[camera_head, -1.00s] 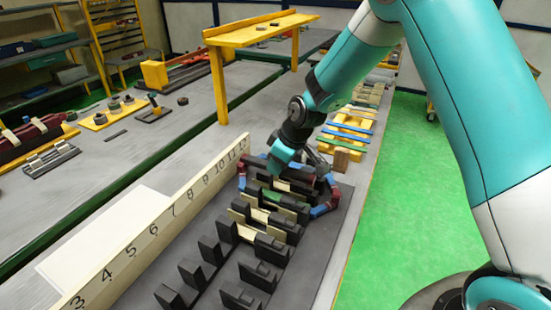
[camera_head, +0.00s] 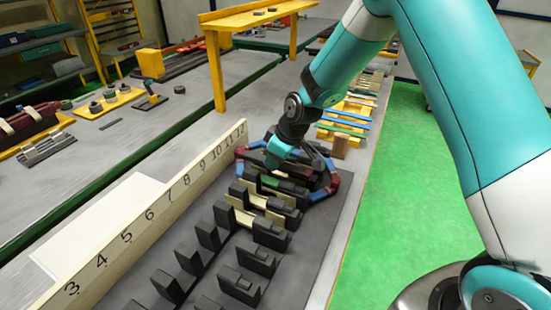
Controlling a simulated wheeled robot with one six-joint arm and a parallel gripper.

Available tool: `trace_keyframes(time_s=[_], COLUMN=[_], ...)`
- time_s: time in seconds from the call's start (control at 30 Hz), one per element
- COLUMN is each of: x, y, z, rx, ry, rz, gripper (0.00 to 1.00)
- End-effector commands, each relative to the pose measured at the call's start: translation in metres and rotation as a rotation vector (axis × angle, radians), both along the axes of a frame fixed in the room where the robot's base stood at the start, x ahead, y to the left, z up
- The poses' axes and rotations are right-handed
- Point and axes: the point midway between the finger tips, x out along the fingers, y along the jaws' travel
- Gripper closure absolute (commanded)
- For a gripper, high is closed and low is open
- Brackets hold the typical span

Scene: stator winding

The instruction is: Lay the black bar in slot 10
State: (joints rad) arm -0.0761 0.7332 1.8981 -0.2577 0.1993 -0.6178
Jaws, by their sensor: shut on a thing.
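My gripper (camera_head: 290,168) points down over the far end of the black slotted fixture (camera_head: 310,246), near the high numbers of the board. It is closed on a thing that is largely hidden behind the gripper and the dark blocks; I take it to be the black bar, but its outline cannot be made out. The cream numbered board (camera_head: 150,218) runs along the fixture's left side, with numbers from 3 to 12 rising away from me. A green bar (camera_head: 291,188) and cream bars (camera_head: 243,217) lie between the blocks just nearer than the gripper. Slot 10 is partly covered by my gripper.
Red and blue curved pieces (camera_head: 327,190) surround the fixture's far end. Beyond stands a yellow rack with coloured bars (camera_head: 346,122). A yellow raised shelf (camera_head: 255,17) stands at the back left. The near slots are empty. Green floor lies to the right.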

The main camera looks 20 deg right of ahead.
Motion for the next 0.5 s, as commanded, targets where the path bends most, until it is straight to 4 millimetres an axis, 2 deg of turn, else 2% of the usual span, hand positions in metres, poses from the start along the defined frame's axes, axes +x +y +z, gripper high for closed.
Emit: trace_keyframes(time_s=[0.5], x=[0.000], y=[0.000], z=[-0.011], rx=[0.001], ry=[-0.001], rz=[0.000], gripper=[1.00])
